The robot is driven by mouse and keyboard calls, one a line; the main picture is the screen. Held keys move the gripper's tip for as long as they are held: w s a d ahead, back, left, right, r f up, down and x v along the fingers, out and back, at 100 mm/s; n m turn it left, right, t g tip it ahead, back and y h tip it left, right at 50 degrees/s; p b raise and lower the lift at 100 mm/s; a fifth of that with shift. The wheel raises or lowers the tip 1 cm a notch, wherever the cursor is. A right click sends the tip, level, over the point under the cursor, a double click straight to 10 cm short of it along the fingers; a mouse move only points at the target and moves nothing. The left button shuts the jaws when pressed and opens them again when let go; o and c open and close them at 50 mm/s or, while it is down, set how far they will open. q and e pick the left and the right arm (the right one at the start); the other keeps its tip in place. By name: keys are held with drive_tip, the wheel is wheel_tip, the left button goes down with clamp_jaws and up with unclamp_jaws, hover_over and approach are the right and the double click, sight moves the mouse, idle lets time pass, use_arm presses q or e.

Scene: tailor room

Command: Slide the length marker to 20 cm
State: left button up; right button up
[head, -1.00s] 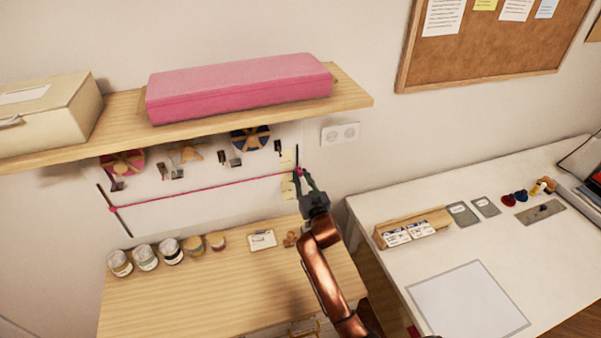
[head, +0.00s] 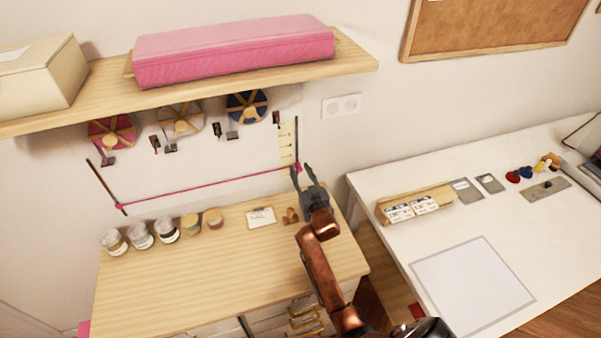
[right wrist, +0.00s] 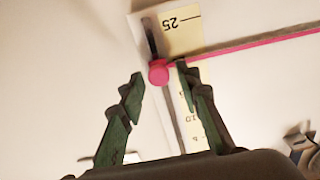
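The length marker is a thin pink bar (head: 210,187) across the white wall board, near the lower ends of two dark side rails. Its right pink knob (right wrist: 158,72) shows between my right gripper's fingertips (right wrist: 162,76), close to the right fingertip, with a gap to the left one. The fingers are spread. In the head view my right gripper (head: 302,169) is at the bar's right end. A pale yellow scale strip (head: 287,143) runs beside the right rail (head: 298,132). In the wrist view an upside-down 25 is near the knob; the exact reading is unclear. My left gripper is out of view.
A wooden shelf (head: 220,78) with a pink box (head: 235,50) overhangs the board and its ribbon spools (head: 180,119). Several jars (head: 167,229) stand on the wooden counter (head: 190,280) below. A white table (head: 390,190) is at the right.

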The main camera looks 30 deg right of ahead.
drive_tip(key=shift+s+f, duration=0.1)
drive_tip(key=shift+s+a, duration=0.1)
drive_tip(key=shift+s, duration=0.25)
drive_tip(key=v, duration=1.1)
